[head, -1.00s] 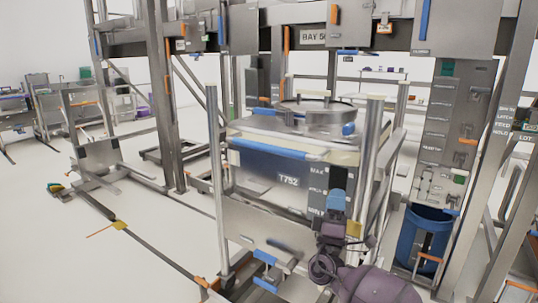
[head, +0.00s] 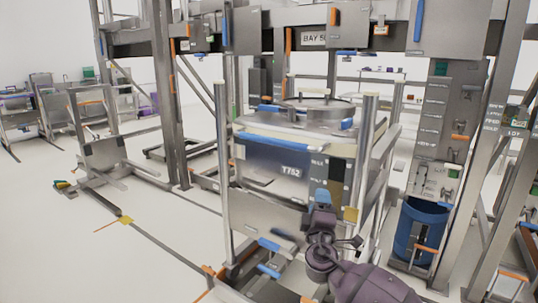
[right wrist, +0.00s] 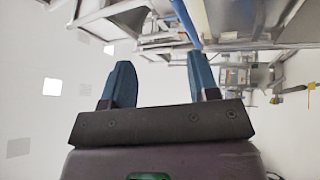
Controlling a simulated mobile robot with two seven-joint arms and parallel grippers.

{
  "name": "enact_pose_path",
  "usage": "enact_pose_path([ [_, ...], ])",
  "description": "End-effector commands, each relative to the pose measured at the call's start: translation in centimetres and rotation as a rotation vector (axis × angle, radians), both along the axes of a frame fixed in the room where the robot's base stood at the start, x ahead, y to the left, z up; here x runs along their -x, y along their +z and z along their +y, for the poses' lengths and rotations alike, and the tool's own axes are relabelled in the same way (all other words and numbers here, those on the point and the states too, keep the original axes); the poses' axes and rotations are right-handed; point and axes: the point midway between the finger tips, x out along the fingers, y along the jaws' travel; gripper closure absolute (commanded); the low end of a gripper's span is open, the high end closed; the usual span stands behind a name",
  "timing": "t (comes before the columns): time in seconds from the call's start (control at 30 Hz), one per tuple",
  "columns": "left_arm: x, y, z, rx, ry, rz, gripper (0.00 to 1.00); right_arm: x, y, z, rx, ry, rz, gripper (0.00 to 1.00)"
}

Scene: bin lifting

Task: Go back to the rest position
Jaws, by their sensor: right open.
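My right gripper (head: 322,195) is in front of the lower right part of the bin in the head view, with its dark purple arm coming in from the bottom. In the right wrist view its two blue fingers (right wrist: 160,82) stand apart with nothing between them. The metal bin (head: 270,168), labelled T752, stands upright inside a frame of posts. It has a round lid (head: 315,110) on top and a blue strip along its upper front edge. My left gripper is not in view.
A steel post (head: 222,170) stands at the bin's left and another (head: 363,150) at its right. A blue barrel (head: 420,228) stands on the right by a tall panel column (head: 440,120). A floor rail with a yellow tag (head: 126,220) runs on the left. White floor is open at left.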

Motion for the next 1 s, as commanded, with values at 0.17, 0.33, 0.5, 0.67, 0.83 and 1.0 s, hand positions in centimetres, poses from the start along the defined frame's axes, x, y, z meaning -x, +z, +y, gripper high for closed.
enact_pose_path([
  [0.17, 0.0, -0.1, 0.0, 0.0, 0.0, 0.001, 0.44, 3.3, -5.8, 0.8, -0.225, 0.159, 0.24, 0.45],
  [0.33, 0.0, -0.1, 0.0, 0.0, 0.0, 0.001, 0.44, 7.9, -10.5, 0.7, -0.464, 0.284, 0.399, 0.45],
  [0.5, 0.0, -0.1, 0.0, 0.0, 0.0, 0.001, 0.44, 12.7, -14.1, -0.6, -0.691, 0.352, 0.491, 0.45],
  [0.67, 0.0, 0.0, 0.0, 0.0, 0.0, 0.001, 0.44, 17.5, -16.9, -2.6, -0.891, 0.366, 0.538, 0.45],
  [0.83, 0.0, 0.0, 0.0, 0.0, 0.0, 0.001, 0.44, 22.7, -19.7, -5.4, -1.082, 0.329, 0.563, 0.45],
  [1.0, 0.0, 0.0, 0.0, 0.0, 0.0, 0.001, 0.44, 28.4, -22.7, -8.6, -1.237, 0.237, 0.584, 0.45],
])
